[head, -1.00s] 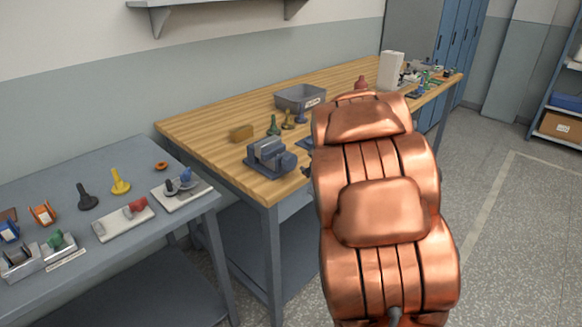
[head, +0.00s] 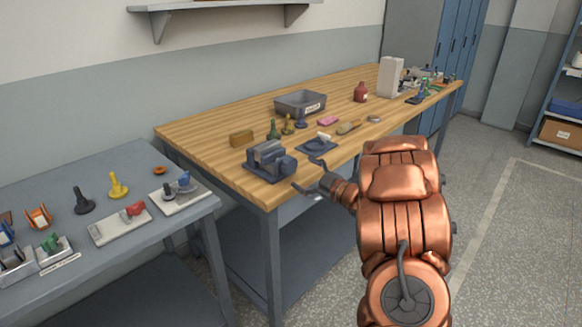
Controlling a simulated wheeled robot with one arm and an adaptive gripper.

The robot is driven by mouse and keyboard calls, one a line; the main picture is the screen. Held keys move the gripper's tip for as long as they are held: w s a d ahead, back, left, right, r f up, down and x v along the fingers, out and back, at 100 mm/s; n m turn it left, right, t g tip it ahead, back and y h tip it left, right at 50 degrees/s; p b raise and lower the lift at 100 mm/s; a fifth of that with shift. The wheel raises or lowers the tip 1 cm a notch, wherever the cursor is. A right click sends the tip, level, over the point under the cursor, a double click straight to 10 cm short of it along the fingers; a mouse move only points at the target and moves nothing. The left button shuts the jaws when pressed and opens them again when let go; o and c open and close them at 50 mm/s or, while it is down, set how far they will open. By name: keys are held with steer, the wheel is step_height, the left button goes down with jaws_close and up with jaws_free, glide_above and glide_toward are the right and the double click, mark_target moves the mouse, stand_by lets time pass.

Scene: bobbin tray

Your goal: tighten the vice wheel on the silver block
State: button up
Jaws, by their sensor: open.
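A blue-grey vice (head: 262,160) stands at the near left corner of the wooden workbench. Its rounded front end faces right, toward my gripper. I cannot clearly make out a separate wheel or a silver block between its jaws at this size. My gripper (head: 306,175) is open and empty, with its dark fingers spread. It is just off the front edge of the bench, to the right of the vice and apart from it.
A grey table (head: 105,248) with small parts stands left.

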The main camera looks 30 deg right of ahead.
mark_target(292, 167)
steer(key=shift+p+x, duration=0.5)
steer(key=shift+x, duration=2.55)
steer(key=c, duration=1.2)
steer(key=m+p, duration=0.3)
steer(key=m, duration=0.1)
steer(key=shift+r+p, duration=0.15)
steer(key=shift+p, duration=0.25)
steer(key=shift+o, duration=0.2)
steer(key=shift+m+p, duration=1)
steer(key=shift+m, duration=0.5)
steer(key=shift+f, duration=0.2)
